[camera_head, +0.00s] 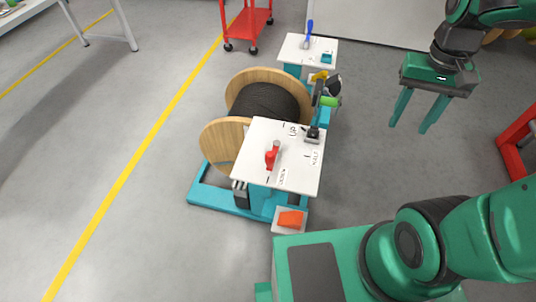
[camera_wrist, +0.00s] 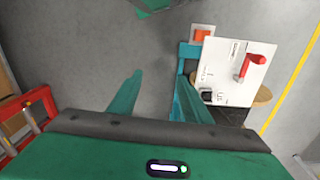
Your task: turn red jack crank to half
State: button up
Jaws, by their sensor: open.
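The red jack crank (camera_head: 272,155) stands on a white panel (camera_head: 254,180) at the front of the cable reel stand. Black marks and small labels are printed around it, too small to read surely. In the wrist view the red crank (camera_wrist: 249,66) is at the upper right, on the white panel (camera_wrist: 223,76). My gripper (camera_head: 411,128) is open and empty, high to the right of the panel and well apart from the crank. Its two fingers (camera_wrist: 160,78) point away from the wrist camera, with only floor between them.
A wooden reel of black cable (camera_head: 268,100) sits in the turquoise stand (camera_head: 232,205). An orange pedal (camera_head: 290,219) is at its front. A second white panel (camera_head: 293,52) with a blue lever (camera_head: 308,31) stands behind. A red cart (camera_head: 250,22) is farther back.

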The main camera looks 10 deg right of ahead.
jog(key=w+a+f+n, duration=0.1)
jog(key=w+a+f, duration=0.2)
jog(key=w+a, duration=0.4)
jog(key=n, duration=0.3)
send_over(270, 152)
jog(key=f, duration=1.1)
jog(key=shift+d, duration=0.2)
jog(key=shift+s+a+f, duration=0.1)
jog(key=shift+a+f, duration=0.1)
jog(key=shift+a, duration=0.05)
jog(key=shift+f, duration=0.3)
notch_tip(270, 152, down, 10)
jog(key=shift+r, duration=0.1)
jog(key=shift+c, duration=0.5)
